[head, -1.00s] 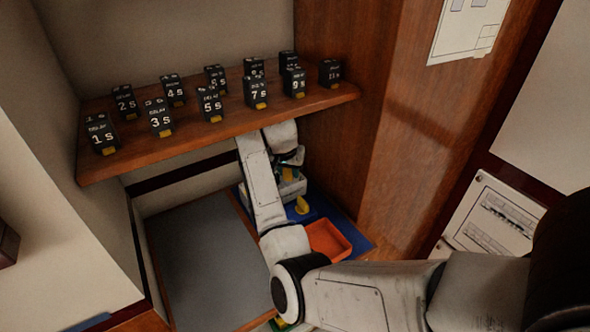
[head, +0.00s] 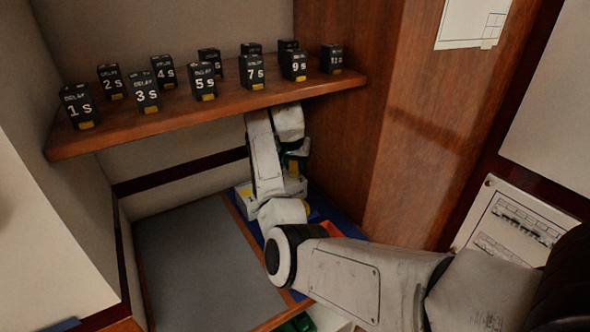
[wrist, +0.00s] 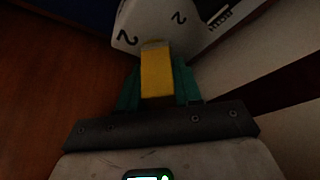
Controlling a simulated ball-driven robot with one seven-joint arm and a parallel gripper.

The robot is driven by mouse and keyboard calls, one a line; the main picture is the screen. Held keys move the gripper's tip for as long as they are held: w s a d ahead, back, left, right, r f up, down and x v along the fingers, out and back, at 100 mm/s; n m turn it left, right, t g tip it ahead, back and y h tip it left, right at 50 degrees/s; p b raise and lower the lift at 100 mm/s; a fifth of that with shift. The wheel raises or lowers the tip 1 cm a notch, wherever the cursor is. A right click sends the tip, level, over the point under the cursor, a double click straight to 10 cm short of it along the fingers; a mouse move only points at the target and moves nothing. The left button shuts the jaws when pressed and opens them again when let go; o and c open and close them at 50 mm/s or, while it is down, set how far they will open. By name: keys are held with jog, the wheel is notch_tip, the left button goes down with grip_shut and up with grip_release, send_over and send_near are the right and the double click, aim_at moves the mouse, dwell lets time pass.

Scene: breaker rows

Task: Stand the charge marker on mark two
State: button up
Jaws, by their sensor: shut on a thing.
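My gripper (wrist: 157,88) has teal fingers and is shut on a yellow bar-shaped piece (wrist: 156,72), which I take to be the charge marker. Beyond the yellow piece in the wrist view is a white angled block (wrist: 155,20) bearing black figure 2s on two faces. I cannot tell whether the yellow piece touches it. In the head view my gripper (head: 294,160) is below the wooden shelf, over a pale tray-like thing (head: 243,198) partly hidden by my arm.
Several black numbered delay blocks (head: 203,82) stand on the wooden shelf (head: 180,117) above my gripper. An orange tray (head: 330,229) is mostly hidden behind my arm. A grey panel (head: 190,265) lies clear at left. The wooden wall (head: 340,150) is close on the right.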

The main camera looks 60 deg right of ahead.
jog(key=o, duration=1)
jog(key=shift+o, duration=0.2)
jog(key=shift+r, duration=0.2)
jog(key=shift+s+a+r, duration=0.15)
jog(key=shift+a+r, duration=0.9)
jog(key=shift+r, duration=0.2)
jog(key=s+a, duration=0.1)
jog(key=a, duration=0.2)
jog(key=s+a+b, duration=0.1)
jog(key=a, duration=0.6)
jog(key=shift+s+a, duration=0.4)
